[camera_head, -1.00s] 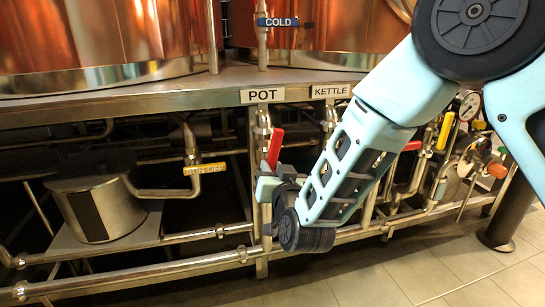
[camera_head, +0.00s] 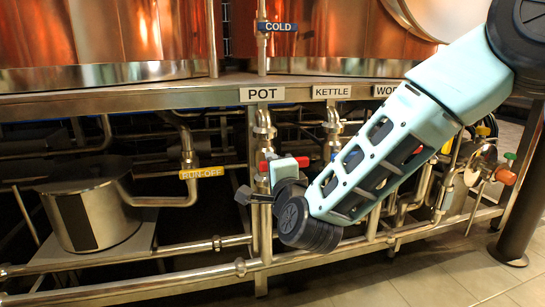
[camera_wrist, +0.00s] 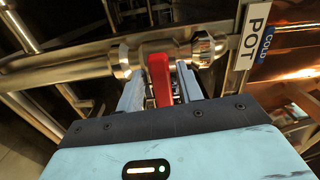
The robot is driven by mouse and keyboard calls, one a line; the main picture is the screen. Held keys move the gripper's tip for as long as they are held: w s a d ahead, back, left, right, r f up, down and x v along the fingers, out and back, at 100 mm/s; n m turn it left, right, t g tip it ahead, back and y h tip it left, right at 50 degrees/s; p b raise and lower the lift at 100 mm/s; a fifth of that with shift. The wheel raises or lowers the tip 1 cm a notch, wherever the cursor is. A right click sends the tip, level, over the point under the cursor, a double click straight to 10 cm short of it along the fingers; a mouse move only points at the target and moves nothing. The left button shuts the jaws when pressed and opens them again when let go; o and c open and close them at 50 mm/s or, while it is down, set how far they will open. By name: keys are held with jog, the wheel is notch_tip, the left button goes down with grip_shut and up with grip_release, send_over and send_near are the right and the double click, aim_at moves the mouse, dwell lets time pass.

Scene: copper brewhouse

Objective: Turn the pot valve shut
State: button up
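The pot valve sits on the upright steel pipe (camera_head: 263,127) under the POT label (camera_head: 262,95) in the head view. Its red lever (camera_head: 303,161) lies about level, crosswise to the pipe, pointing right. My gripper partly covers it. In the wrist view the red lever (camera_wrist: 160,82) stands between the two fingers of my gripper (camera_wrist: 161,85), square to the steel pipe (camera_wrist: 70,68). The fingers are apart, one on each side of the lever, with a narrow gap seen on its right side. Whether the left finger touches it is unclear.
The KETTLE valve pipe (camera_head: 332,125) stands close to the right, partly behind my arm. A run-off pipe (camera_head: 188,150) and a steel pot (camera_head: 90,215) are to the left. Steel rails (camera_head: 150,288) cross low in front. The floor at the bottom right is clear.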

jog(key=v, duration=0.6)
jog(key=shift+b, duration=0.3)
jog(key=p+v, duration=1.2)
jog(key=shift+p, duration=0.4)
jog(key=shift+a+r, duration=0.1)
jog(key=shift+r, duration=0.1)
